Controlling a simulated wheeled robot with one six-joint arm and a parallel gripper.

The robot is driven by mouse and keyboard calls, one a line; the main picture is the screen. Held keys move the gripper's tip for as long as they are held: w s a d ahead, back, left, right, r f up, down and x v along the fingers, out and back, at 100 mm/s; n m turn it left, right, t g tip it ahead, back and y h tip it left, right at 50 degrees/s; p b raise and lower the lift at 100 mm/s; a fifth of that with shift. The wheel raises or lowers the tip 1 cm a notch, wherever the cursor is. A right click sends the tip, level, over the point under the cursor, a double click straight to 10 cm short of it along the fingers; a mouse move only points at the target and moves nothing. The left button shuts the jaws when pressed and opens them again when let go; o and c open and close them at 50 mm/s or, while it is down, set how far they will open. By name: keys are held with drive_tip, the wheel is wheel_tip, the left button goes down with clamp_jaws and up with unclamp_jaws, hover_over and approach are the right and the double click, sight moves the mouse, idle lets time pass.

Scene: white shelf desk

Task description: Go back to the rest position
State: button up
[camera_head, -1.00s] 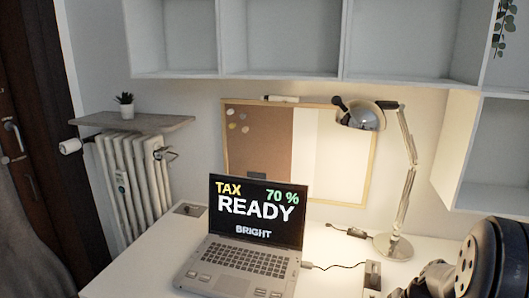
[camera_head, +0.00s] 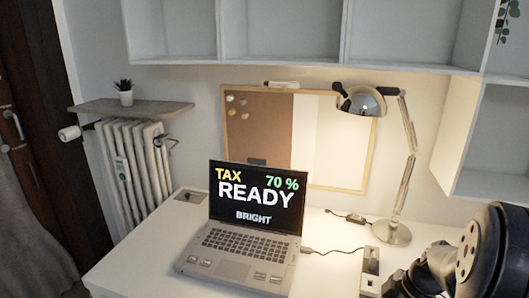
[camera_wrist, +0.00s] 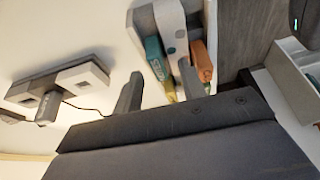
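My gripper shows in the wrist view (camera_wrist: 160,70), with its two grey fingers apart and nothing held between them. Beyond the fingers is a pale grey holder (camera_wrist: 168,22) with a teal item (camera_wrist: 156,58) and an orange item (camera_wrist: 203,62) beside it. I cannot tell how far these are from the fingertips. In the head view my dark arm fills the lower right corner, and the fingers cannot be made out there.
An open laptop (camera_head: 257,205) stands on the white desk (camera_head: 140,262). A grey-white socket block (camera_wrist: 60,85) lies left in the wrist view. White shelves (camera_head: 280,62) hang above.

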drive_tip(key=shift+x, duration=1.15)
wheel_tip(320, 180, up, 4)
drive_tip(key=p, duration=0.4)
drive_tip(key=shift+r, duration=0.15)
drive_tip(key=shift+p, duration=0.9)
drive_tip(key=shift+r+p, duration=0.45)
drive_tip(key=shift+p, duration=0.1)
